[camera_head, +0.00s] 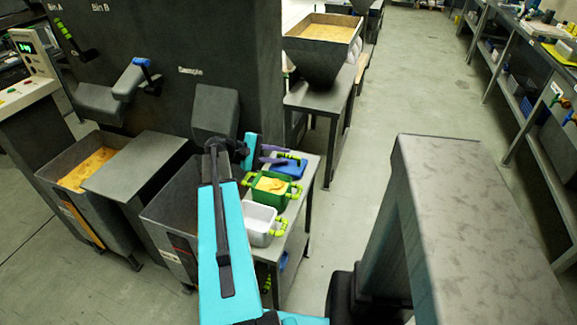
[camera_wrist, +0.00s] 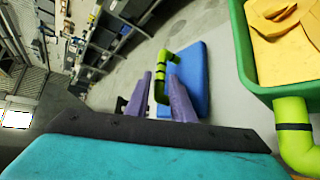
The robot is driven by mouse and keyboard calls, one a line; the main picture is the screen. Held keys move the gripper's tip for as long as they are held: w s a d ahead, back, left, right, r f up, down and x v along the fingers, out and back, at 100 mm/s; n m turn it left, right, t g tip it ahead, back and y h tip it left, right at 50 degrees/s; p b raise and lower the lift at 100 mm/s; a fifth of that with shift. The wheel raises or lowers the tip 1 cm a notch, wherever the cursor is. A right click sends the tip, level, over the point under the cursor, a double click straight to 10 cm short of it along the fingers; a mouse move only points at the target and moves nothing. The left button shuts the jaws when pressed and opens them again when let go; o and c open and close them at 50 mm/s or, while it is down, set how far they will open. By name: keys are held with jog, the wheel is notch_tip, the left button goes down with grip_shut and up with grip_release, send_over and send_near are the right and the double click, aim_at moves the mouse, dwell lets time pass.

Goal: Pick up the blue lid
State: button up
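The blue lid (camera_head: 292,170) lies flat on the small table, behind the green container. In the wrist view the lid (camera_wrist: 194,80) shows its lime-green handle (camera_wrist: 162,80) with black bands on the near-left side. My gripper (camera_head: 281,155) has purple fingers and is at the lid's handle. In the wrist view the gripper (camera_wrist: 160,84) is open, with a finger on either side of part of the handle. Whether either finger touches the handle cannot be told.
A green container (camera_head: 262,196) of yellow-orange contents with lime handles stands close beside the lid. A white container (camera_head: 258,226) stands nearer on the table. A dark machine (camera_head: 190,60) stands behind on the left. The aisle floor (camera_head: 410,90) is clear.

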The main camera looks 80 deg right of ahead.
grip_shut()
notch_tip(320, 180, up, 10)
jog(key=shift+b, duration=0.4)
dwell(0.6)
dwell(0.5)
